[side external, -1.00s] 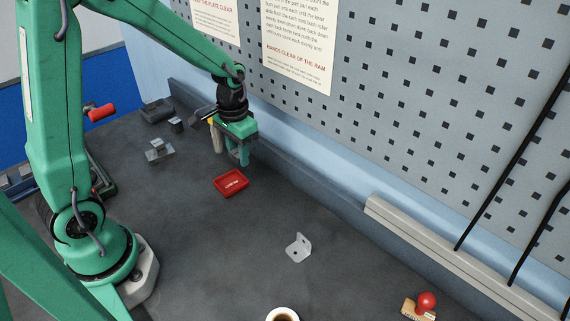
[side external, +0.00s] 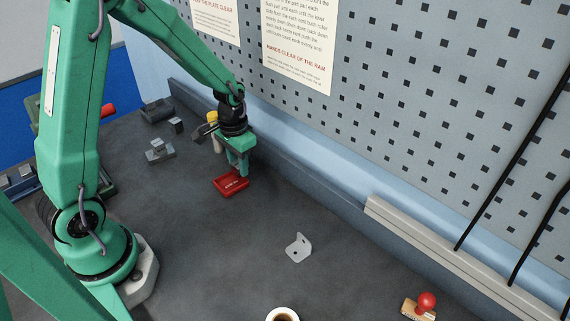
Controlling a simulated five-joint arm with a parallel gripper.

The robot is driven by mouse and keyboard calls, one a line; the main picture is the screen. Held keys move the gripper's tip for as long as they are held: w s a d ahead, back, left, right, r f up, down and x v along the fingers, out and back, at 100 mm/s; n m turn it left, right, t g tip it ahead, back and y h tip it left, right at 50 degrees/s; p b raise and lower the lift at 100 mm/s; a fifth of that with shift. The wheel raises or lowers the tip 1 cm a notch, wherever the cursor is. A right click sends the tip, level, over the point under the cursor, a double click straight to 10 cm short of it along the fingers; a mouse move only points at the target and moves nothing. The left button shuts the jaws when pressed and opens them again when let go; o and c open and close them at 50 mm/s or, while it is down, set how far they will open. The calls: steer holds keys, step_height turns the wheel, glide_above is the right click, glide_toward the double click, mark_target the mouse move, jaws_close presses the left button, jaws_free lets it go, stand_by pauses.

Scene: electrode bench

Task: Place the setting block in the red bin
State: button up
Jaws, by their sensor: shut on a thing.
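The red bin (side external: 224,191) is a small shallow tray with a white label, lying on the dark bench. My gripper (side external: 239,171) points down, with its green fingers low over the back right part of the bin. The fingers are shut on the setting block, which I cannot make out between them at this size. Whether the fingertips are inside the bin or just above its rim I cannot tell.
Grey metal blocks (side external: 159,152) stand left of the bin, with a dark box (side external: 157,110) behind. A bent metal bracket (side external: 298,248), a coffee cup (side external: 283,315) and a red-knobbed stamp (side external: 425,303) lie toward the front. The back ledge (side external: 300,179) runs close behind my gripper.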

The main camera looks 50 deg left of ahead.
steer(key=shift+f, duration=0.5)
steer(key=o, duration=1.1)
step_height(320, 180, up, 13)
stand_by(0.4)
steer(key=shift+r, duration=0.1)
stand_by(0.4)
steer(key=shift+s+d+r+t, duration=0.9)
steer(key=shift+s+r, duration=0.65)
steer(key=shift+s, duration=0.85)
steer(key=shift+s+d+r+t, duration=0.85)
steer(key=shift+s+r, duration=0.7)
steer(key=shift+s, duration=0.8)
steer(key=shift+s+d+r+t, duration=0.9)
steer(key=shift+s+r, duration=0.65)
steer(key=shift+s, duration=0.85)
